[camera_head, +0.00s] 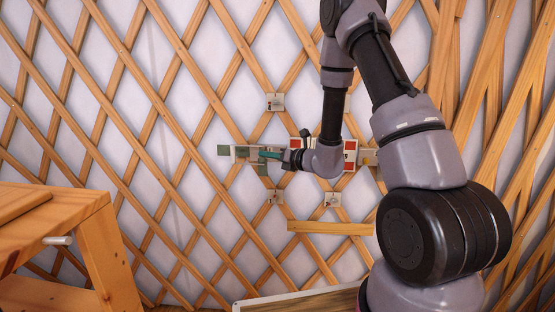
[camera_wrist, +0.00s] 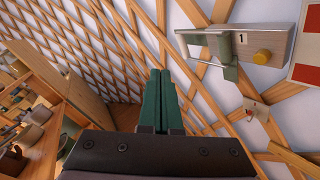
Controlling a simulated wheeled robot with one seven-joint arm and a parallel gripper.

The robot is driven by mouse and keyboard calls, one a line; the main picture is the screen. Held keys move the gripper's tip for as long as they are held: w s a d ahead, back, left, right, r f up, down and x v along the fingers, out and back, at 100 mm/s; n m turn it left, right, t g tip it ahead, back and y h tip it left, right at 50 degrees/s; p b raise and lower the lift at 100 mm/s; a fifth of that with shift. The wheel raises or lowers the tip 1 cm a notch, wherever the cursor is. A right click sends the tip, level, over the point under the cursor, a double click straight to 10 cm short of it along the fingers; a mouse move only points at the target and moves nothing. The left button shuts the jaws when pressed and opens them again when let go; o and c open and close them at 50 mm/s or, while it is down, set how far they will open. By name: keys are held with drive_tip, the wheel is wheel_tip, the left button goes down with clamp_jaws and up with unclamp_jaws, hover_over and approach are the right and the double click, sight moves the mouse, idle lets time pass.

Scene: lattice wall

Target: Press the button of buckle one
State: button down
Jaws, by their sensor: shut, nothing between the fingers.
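Buckle one is a pale metal plate marked "1" (camera_wrist: 276,40) at the upper right of the wrist view, with a round brass-yellow button (camera_wrist: 262,54) on its right part. A grey-green latch with a wire loop (camera_wrist: 222,48) sits at its left. In the head view a pale plate (camera_head: 241,152) shows on the lattice beside my gripper (camera_head: 262,155). My gripper's green fingers (camera_wrist: 160,76) are shut together and empty. In the wrist view they point to the left of the plate and button, apart from them. The button cannot be made out in the head view.
A red-and-white panel (camera_head: 350,151) is right of the plate, partly behind my arm. Small pale cards (camera_head: 275,102) hang on the wooden lattice. A wooden bar (camera_head: 322,228) is lower down. A wooden table (camera_head: 60,220) stands at the left. A cluttered shelf (camera_wrist: 35,110) shows in the wrist view.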

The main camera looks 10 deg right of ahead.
drive_tip(key=w+d+f+m+t+h, duration=0.2)
drive_tip(key=w+d+f+m+h, duration=0.1)
drive_tip(key=f, duration=0.3)
drive_tip(key=shift+d+f+m+h, duration=0.3)
drive_tip(key=shift+d+f+m, duration=0.15)
drive_tip(key=shift+d, duration=0.25)
drive_tip(key=w+d, duration=0.2)
drive_tip(key=w, duration=0.6)
drive_tip(key=shift+w+d, duration=0.15)
drive_tip(key=shift+d, duration=0.15)
idle(1.3)
drive_tip(key=shift+w+d, duration=0.15)
drive_tip(key=shift+w, duration=0.25)
drive_tip(key=shift+w+d+r, duration=0.1)
drive_tip(key=shift+w+d, duration=0.1)
drive_tip(key=shift+w, duration=0.4)
idle(0.9)
drive_tip(key=shift+s, duration=0.15)
drive_tip(key=shift+s+a, duration=0.35)
drive_tip(key=shift+s, duration=0.5)
